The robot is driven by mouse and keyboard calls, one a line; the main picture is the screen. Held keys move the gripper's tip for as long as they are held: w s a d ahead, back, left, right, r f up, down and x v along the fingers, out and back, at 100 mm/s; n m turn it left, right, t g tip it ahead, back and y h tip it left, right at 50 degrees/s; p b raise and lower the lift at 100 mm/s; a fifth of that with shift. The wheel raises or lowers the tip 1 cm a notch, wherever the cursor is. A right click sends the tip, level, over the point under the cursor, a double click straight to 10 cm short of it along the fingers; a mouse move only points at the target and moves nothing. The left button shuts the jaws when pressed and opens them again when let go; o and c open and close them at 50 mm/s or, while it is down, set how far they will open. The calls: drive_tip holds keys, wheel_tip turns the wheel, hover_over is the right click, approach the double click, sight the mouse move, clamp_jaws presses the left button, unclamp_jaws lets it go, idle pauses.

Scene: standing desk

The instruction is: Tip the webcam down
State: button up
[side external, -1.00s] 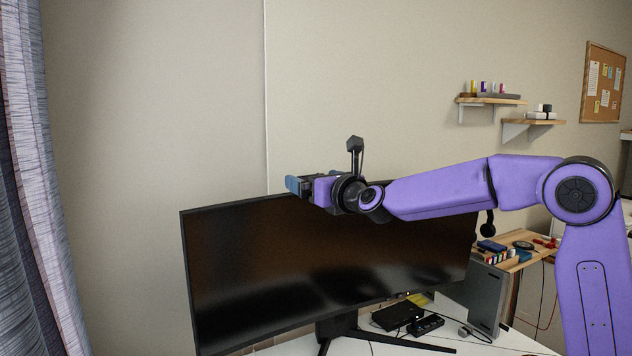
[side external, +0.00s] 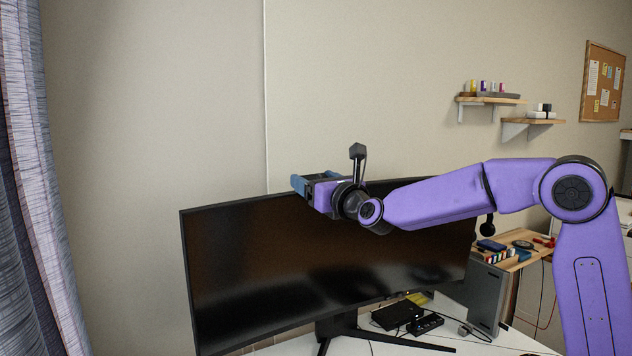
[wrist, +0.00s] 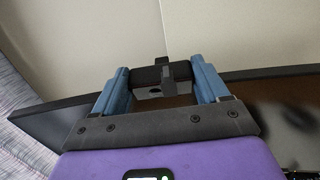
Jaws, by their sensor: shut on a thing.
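The webcam (wrist: 150,81) is a small dark bar at the top edge of the monitor (side external: 260,270). In the wrist view it sits between the two blue fingers of my gripper (wrist: 160,76), which is shut on it. In the side view my gripper (side external: 300,186) is at the monitor's top edge, and the webcam is hidden or too small to make out there. The monitor's top edge also shows in the wrist view (wrist: 50,118). I cannot tell the webcam's exact tilt.
A black box (side external: 398,314) and a small device lie on the desk below the monitor. A grey box (side external: 487,298) stands to their right. Wall shelves (side external: 492,101) hang at the back right. A curtain (side external: 35,200) is at the left.

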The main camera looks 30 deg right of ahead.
drive_tip(key=o, duration=1.1)
drive_tip(key=shift+c, duration=0.2)
drive_tip(key=shift+s, duration=0.1)
drive_tip(key=s+f, duration=0.1)
drive_tip(key=s, duration=1.6)
drive_tip(key=shift+f, duration=0.3)
drive_tip(key=shift+d, duration=0.15)
